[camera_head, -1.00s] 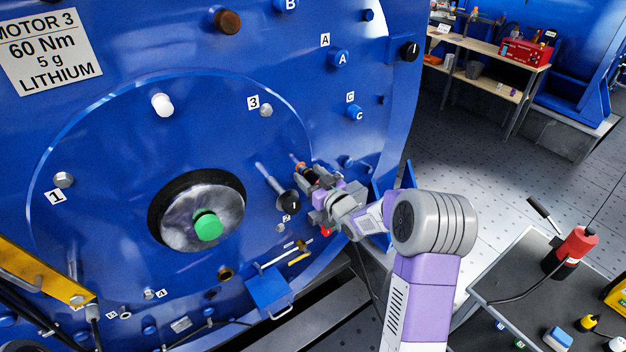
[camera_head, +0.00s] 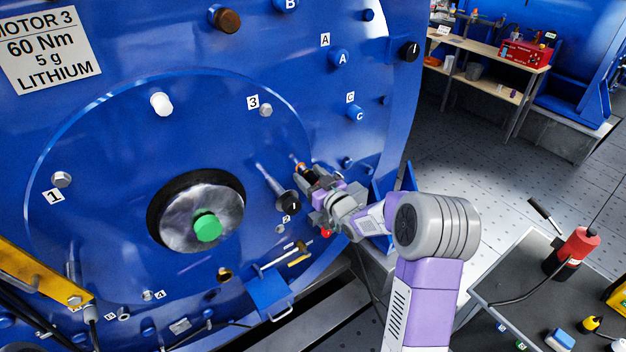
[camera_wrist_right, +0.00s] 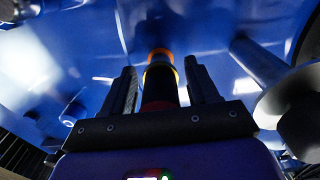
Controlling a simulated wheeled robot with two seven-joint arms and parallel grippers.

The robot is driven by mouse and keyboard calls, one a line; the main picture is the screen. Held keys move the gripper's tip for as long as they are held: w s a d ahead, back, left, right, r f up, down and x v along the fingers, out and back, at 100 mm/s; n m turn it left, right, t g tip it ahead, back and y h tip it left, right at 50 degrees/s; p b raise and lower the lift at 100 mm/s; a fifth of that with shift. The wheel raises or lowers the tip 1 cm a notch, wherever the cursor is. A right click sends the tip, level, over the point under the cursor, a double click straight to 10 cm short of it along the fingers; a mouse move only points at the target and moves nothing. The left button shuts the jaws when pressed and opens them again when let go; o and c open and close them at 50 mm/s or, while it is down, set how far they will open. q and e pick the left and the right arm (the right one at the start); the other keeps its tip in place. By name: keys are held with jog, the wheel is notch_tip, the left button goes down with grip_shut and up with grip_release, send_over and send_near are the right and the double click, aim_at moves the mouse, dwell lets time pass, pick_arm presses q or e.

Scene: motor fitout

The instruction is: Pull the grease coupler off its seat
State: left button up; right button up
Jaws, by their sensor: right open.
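The grease coupler, which I take to be the dark cylinder with an orange ring (camera_head: 299,166), sticks out from the blue motor face at the right. It also shows in the right wrist view (camera_wrist_right: 161,78), standing between the two fingers. My right gripper (camera_head: 312,181) is at the coupler, with its fingers open on either side. My left gripper is not in view.
A green-capped hub (camera_head: 207,227) is further left. A blue bracket with a handle (camera_head: 270,292) is below. A dark cart (camera_head: 515,285) with a red can (camera_head: 577,248) stands at the lower right.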

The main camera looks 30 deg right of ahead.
jog(key=shift+w+a+r, duration=0.2)
jog(key=shift+a+r, duration=0.15)
grip_shut()
jog(key=shift+s+f, duration=0.15)
jog(key=shift+s+d+f, duration=0.1)
jog(key=shift+s+f, duration=0.05)
jog(key=shift+s, duration=0.15)
jog(key=shift+s+d+b, duration=0.2)
jog(key=shift+s+b, duration=0.15)
jog(key=shift+s, duration=0.85)
jog(key=shift+s+d+b, duration=0.15)
jog(key=shift+s+b, duration=0.2)
jog(key=shift+s, duration=0.85)
jog(key=shift+f, duration=0.1)
